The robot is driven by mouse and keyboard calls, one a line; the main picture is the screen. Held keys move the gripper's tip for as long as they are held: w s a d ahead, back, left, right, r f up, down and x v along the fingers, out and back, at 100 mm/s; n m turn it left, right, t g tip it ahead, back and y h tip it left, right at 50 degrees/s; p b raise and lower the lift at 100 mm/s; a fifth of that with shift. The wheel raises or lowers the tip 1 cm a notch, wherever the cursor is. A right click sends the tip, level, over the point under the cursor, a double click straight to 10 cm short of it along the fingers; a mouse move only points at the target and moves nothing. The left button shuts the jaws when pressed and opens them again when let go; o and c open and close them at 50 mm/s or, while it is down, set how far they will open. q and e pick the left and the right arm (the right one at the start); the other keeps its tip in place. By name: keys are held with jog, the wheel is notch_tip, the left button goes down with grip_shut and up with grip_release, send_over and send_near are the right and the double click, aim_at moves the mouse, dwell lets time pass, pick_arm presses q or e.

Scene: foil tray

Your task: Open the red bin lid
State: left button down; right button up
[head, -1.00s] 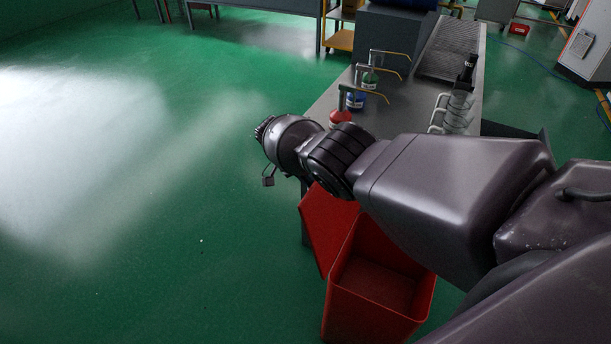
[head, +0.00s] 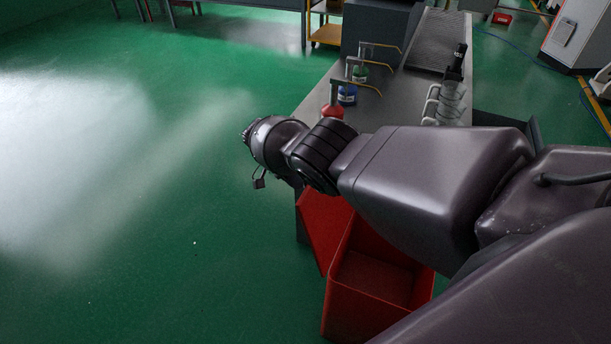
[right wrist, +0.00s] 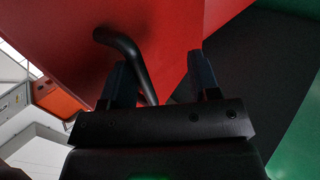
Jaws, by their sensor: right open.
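The red bin (head: 350,309) stands at the bottom of the head view with its inside exposed. Its red lid (head: 321,232) is tilted up on the far left side of the bin, partly hidden behind my right arm. In the right wrist view the red lid (right wrist: 185,25) fills the upper middle, with a bent black handle (right wrist: 130,50) on it. My right gripper (right wrist: 160,78) is open, its two fingers pointing at the lid. The handle's lower end appears between the fingers, near the left one; I cannot tell whether they touch. My left gripper is out of view.
A grey workbench (head: 395,103) stands beyond the arm, holding a red-capped bottle (head: 333,111), a blue bottle (head: 347,95), a green bottle (head: 360,73) and stacked clear cups (head: 451,100). Open green floor (head: 120,200) lies to the left.

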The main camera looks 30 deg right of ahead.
jog(key=shift+w+a+r, duration=0.15)
jog(key=shift+a, duration=0.05)
jog(key=shift+r, duration=0.15)
dwell(0.4)
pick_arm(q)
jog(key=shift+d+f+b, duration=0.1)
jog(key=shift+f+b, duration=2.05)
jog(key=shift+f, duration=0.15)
pick_arm(e)
jog(key=v, duration=1)
jog(key=shift+r, duration=0.25)
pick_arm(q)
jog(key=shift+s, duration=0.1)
pick_arm(e)
jog(key=shift+w, duration=0.1)
